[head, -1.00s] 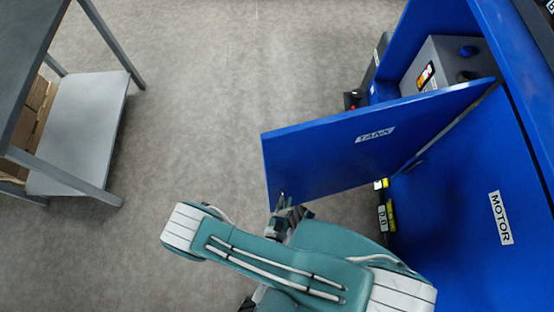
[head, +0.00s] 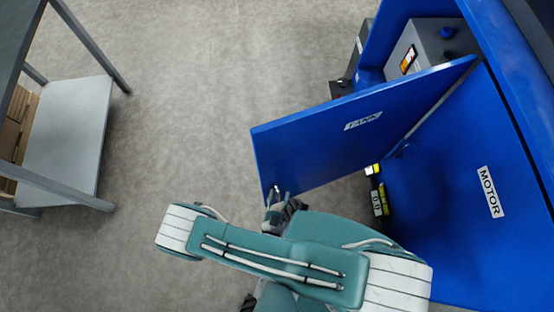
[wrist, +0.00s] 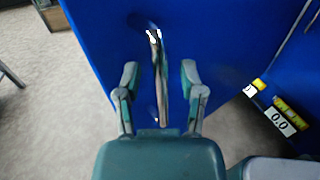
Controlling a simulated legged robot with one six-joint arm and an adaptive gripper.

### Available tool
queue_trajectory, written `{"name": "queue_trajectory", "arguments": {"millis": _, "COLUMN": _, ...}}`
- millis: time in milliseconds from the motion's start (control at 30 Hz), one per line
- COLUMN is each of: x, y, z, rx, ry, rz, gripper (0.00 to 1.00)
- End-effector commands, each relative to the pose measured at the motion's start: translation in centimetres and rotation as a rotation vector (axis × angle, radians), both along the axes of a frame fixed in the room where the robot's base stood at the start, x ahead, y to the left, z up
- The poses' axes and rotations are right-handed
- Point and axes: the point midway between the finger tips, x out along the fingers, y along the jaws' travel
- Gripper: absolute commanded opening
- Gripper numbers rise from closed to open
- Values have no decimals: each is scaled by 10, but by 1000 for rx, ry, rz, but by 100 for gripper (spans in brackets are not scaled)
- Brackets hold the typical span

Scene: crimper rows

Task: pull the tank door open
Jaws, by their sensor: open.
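The blue tank door (head: 335,135), labelled TANK, stands swung out from the blue cabinet in the head view, with the inside of the compartment showing behind it. Its shiny metal bar handle (wrist: 158,75) shows upright in the wrist view, on the door face (wrist: 215,45). My gripper (wrist: 160,75) is open, with one finger on each side of the handle's lower part. I cannot tell whether either finger touches it. In the head view my gripper (head: 275,195) is at the door's lower free corner, partly hidden by my arm.
The cabinet's MOTOR panel (head: 455,180) is at the right. A grey tank unit (head: 435,50) sits inside the open compartment. A grey shelf table (head: 65,135) stands at the left, with clear floor between.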

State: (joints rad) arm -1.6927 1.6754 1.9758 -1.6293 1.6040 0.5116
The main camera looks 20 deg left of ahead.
Motion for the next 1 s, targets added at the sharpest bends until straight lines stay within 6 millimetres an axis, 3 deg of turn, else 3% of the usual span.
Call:
{"name": "queue_trajectory", "arguments": {"millis": 167, "x": -10, "y": -1, "z": 0, "rx": -1, "ry": 0, "rz": 5, "gripper": 51}}
{"name": "queue_trajectory", "arguments": {"millis": 1000, "x": -109, "y": -18, "z": -1, "rx": 0, "ry": 0, "rz": 5, "gripper": 51}}
